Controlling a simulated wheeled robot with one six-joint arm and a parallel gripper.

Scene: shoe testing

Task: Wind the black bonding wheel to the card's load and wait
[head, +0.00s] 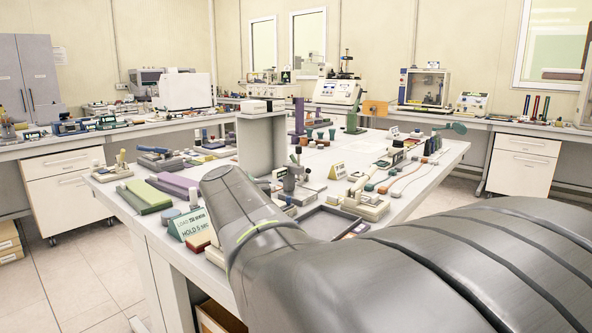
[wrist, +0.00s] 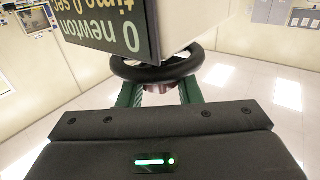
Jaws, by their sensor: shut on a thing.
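The black bonding wheel (wrist: 157,72) is at the top centre of the wrist view, below a dark display (wrist: 108,28). The display appears upside down and reads 0 newton and time 0 sec. My gripper (wrist: 158,91) has its green fingers shut on the wheel's near part. A green card (head: 193,228) stands on the bench in the head view, left of my arm. It reads LOAD, a number too small to read surely, and HOLD 5 sec. My arm hides the gripper and the wheel in the head view.
The white bench (head: 455,150) is crowded with small tools and fixtures. A dark tray (head: 325,222) lies beside my arm. A grey upright box (head: 262,143) stands in the middle. Tiled floor (head: 75,272) is free at the left.

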